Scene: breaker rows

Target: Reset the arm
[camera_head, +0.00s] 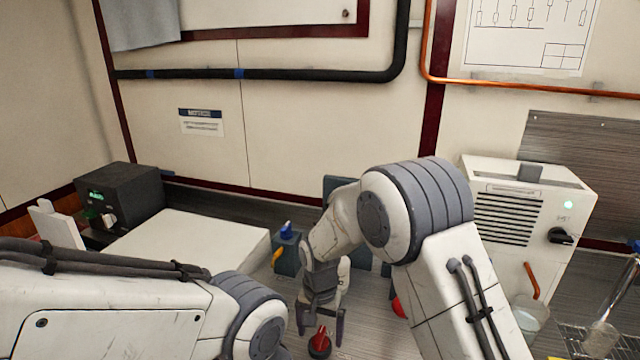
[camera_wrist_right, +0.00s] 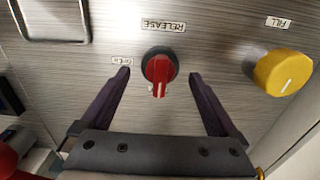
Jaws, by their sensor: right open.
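My right gripper (camera_head: 320,326) points down, with its two fingers apart. A red knob (camera_head: 320,341) on a dark round base shows between and just below its fingertips. In the right wrist view the same red knob (camera_wrist_right: 159,70) sits under a RELEASE label (camera_wrist_right: 163,26), on a brushed metal panel (camera_wrist_right: 225,45). The dark fingers of the right gripper (camera_wrist_right: 159,78) stand on either side of it, with visible gaps, not closed on it. My left arm comes in from the left, but its gripper is out of the picture.
A yellow knob (camera_wrist_right: 283,72) under a FILL label is to the right of the red knob. A white unit with a vent (camera_head: 520,205) stands at the right. A black box with a green display (camera_head: 120,195) and a white box (camera_head: 190,245) are at the left.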

